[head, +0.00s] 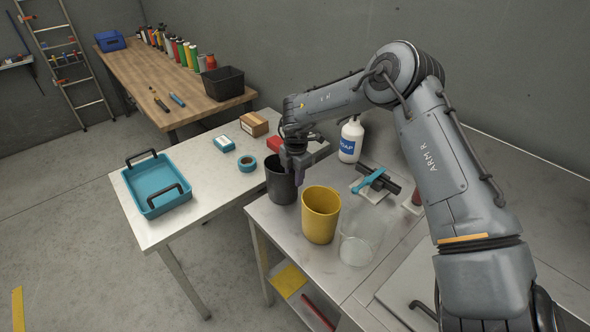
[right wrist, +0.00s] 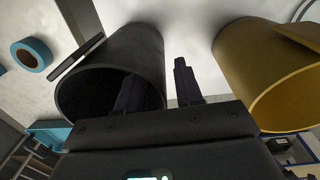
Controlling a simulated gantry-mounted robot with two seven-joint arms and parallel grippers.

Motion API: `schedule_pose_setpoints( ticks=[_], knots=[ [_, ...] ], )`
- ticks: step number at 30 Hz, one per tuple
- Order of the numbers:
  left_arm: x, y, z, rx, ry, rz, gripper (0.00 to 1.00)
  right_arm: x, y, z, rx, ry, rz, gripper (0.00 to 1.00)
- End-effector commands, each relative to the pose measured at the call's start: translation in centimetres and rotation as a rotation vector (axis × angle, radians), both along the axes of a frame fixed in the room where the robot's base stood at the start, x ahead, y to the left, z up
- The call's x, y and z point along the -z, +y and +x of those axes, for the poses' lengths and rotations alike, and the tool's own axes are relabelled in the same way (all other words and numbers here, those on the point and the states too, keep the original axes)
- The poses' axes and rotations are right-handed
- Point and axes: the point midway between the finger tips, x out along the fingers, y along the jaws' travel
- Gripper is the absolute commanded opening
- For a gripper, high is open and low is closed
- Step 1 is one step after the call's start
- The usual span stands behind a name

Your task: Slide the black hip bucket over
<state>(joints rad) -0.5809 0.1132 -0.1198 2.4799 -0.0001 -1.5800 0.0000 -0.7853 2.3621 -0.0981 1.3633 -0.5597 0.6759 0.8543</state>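The black bucket (head: 279,183) stands at the left edge of the metal bench, left of the yellow bucket (head: 320,214). My right gripper (head: 297,168) is at the black bucket's right rim, pointing down. In the right wrist view, one finger of the gripper (right wrist: 158,92) reaches inside the mouth of the black bucket (right wrist: 135,52). The other finger is outside, in the gap beside the yellow bucket (right wrist: 262,72). The fingers are apart, with the bucket's wall between them, and do not look closed on it. My left gripper is in neither view.
A clear container (head: 358,240) stands right of the yellow bucket. A white soap bottle (head: 350,140) and a turquoise tool (head: 369,180) are behind. The white table (head: 215,183) adjoins on the left, holding a turquoise tray (head: 157,188), a tape roll (head: 247,163) and small boxes.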

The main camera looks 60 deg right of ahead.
Motion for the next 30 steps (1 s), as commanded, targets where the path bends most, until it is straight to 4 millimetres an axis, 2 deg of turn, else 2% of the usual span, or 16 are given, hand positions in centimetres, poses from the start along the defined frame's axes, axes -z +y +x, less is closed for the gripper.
schedule_pose_setpoints(
  ticks=[12,19,30],
  knots=[
    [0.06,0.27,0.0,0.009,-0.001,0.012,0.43,0.47,-0.01,0.0,0.0,0.0,0.0,0.36],
    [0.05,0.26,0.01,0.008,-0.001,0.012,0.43,0.46,-0.01,0.0,0.0,0.0,0.0,0.0],
    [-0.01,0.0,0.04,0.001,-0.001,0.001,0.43,0.46,-0.09,-0.1,0.002,0.0,0.0,0.0]
  ],
)
